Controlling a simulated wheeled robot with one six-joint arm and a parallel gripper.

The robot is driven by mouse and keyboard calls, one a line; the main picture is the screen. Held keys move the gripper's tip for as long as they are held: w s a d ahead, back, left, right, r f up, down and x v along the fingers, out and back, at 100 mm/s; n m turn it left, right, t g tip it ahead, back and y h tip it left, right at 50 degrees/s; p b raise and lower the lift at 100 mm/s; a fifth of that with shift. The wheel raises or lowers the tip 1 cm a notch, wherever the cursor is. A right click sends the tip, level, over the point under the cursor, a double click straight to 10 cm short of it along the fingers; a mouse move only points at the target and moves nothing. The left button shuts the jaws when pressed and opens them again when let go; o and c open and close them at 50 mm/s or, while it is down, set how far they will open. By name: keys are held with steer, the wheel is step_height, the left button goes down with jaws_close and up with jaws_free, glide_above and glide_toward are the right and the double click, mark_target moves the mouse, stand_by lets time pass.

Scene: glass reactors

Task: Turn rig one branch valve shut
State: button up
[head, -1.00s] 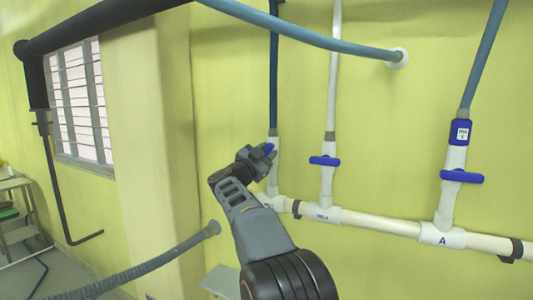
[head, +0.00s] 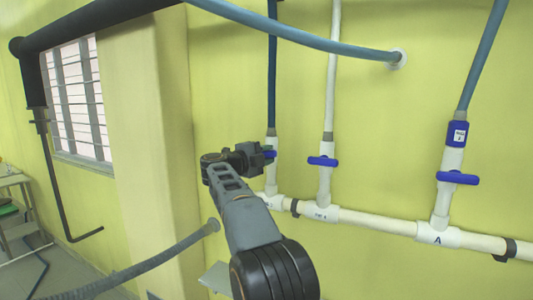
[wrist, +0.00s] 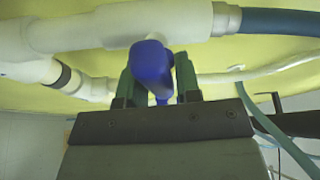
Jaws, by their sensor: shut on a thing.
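Three white branch pipes with blue valve handles rise from a white header pipe (head: 380,222) on the wall. My gripper (head: 262,154) is at the leftmost branch, its jaws at that branch's blue handle (head: 270,154). In the wrist view the blue handle (wrist: 152,65) sits between the two green fingers of my gripper (wrist: 157,78), which is shut on it. The handle's far part is hidden by the gripper in the head view. The middle handle (head: 323,161) and the right handle (head: 457,178) lie across their pipes.
A blue hose (head: 300,38) crosses above my arm to a wall fitting. A grey corrugated hose (head: 150,262) runs at lower left. A barred window (head: 78,100) is at left. The wall between the branches is clear.

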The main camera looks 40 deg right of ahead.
steer(key=shift+m, duration=0.6)
stand_by(0.3)
steer(key=o, duration=0.8)
steer(key=a, duration=0.4)
steer(key=s+a+b, duration=0.1)
steer(key=a, duration=0.4)
steer(key=a+b, duration=0.1)
steer(key=a, duration=0.4)
steer(key=shift+s, duration=0.15)
steer(key=shift+d, duration=0.1)
